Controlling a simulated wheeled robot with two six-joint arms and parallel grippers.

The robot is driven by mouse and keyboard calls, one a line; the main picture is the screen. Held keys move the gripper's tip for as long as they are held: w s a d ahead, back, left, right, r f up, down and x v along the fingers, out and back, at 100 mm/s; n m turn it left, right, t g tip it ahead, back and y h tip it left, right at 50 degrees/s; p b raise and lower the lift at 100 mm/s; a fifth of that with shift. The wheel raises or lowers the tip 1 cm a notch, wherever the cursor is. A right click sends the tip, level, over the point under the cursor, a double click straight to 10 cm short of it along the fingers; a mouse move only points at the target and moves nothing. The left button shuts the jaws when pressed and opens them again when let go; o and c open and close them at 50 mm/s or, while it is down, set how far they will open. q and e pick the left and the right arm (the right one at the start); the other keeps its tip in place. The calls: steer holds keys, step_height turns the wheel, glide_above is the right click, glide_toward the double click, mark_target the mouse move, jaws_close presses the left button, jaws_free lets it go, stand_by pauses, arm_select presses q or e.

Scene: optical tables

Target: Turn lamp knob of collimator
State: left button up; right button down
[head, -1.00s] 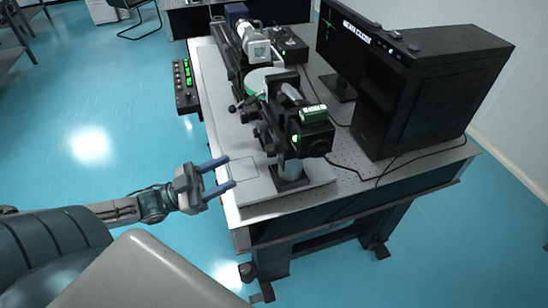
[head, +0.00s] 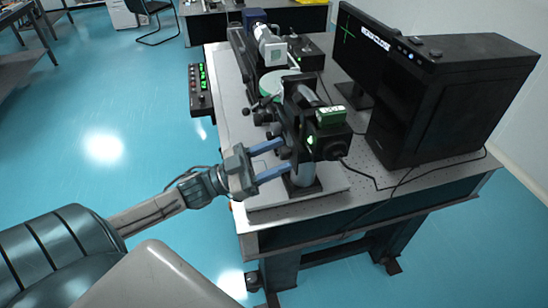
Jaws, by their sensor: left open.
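The collimator (head: 327,140) is a black instrument with a small green-lit display on top, on a grey post at the near end of the optical table (head: 235,126). Small dark knobs show on its left side, but I cannot tell which one is the lamp knob. My left gripper (head: 277,161) is open, its two blue fingers pointing right. The fingertips are at the collimator's lower left side, by the post; I cannot tell whether they touch it. No object shows between the fingers. My right gripper is not in view.
A black computer case (head: 448,100) and a monitor (head: 362,52) stand on the right of the table. A control box with green digits (head: 199,90) is at the left edge. Cables run across the table's right part.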

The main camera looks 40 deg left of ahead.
arm_select(q)
steer(key=shift+c, duration=0.2)
steer(key=c, duration=1)
steer(key=shift+o, duration=0.2)
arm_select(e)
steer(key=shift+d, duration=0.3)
arm_select(q)
steer(key=shift+m, duration=0.5)
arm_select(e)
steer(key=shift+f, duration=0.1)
arm_select(q)
steer(key=m+g, duration=0.1)
steer(key=m, duration=0.2)
steer(key=m+g+h, duration=0.1)
steer(key=m+g, duration=0.1)
steer(key=m, duration=0.1)
steer(key=m+g+b, duration=0.1)
steer(key=m, duration=0.2)
steer(key=shift+w+a+r+m+g+h, duration=0.2)
steer(key=shift+a+m+g+h, duration=0.1)
steer(key=shift+g+h, duration=0.1)
steer(key=shift+m, duration=0.6)
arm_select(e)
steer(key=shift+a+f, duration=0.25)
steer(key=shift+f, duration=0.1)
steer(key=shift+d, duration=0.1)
